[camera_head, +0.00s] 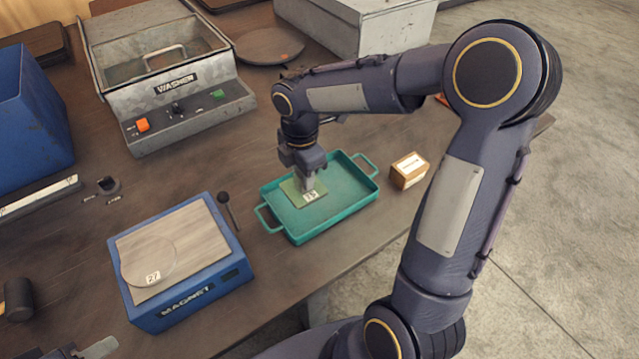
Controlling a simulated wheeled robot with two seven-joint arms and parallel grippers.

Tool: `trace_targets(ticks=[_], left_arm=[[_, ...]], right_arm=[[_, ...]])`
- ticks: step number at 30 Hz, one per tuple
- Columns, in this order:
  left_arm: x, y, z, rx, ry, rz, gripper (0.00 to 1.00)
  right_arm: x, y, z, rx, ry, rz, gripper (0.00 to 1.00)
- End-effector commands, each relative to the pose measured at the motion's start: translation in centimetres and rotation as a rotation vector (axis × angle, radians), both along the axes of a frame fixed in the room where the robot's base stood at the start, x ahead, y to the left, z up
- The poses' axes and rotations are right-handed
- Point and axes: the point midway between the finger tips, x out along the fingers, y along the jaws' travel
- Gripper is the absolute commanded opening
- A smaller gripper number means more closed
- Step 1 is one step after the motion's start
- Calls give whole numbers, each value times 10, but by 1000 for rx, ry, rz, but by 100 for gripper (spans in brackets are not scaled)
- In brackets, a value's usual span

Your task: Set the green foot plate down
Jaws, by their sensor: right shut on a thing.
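The green foot plate (293,196) is a thin olive-green square with a white number label. It lies within the outline of the teal tray (335,212), towards its left side; whether it touches the tray floor is hard to tell. My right gripper (306,185) points down over the plate and is shut on it, with the fingers hiding part of the plate. A dark piece with a grey finger-like tip at the bottom left edge looks like my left gripper (92,349), mostly cut off, so its jaws cannot be read.
The blue magnet block (190,312) with a round plate (148,260) stands left of the tray, a dark rod (229,212) between. A small box (409,170) sits right of the tray near the table edge. The grey washer (185,105) and a blue bin (30,120) stand further back.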

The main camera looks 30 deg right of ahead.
Motion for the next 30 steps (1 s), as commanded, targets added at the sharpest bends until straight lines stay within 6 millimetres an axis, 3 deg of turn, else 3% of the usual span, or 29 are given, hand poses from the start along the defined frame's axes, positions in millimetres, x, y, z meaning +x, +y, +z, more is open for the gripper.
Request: trace_targets(ticks=[2, 9, 17, 25, 30], left_arm=[[0, 0, 1, 0, 0, 0, 36], [0, 0, -1, 0, 0, 0, 36], [0, 0, -1, 0, 0, 0, 36], [0, 0, -4, 0, 0, 0, 36], [0, 0, -4, 0, 0, 0, 36]], right_arm=[[8, -17, -10, 1, 1, -5, 0], [21, -43, -48, 1, -1, -2, 0], [26, -52, -60, 1, -2, -2, 0], [27, -56, -94, 1, 0, 0, 0], [28, -56, -95, 0, -3, 0, 0]])
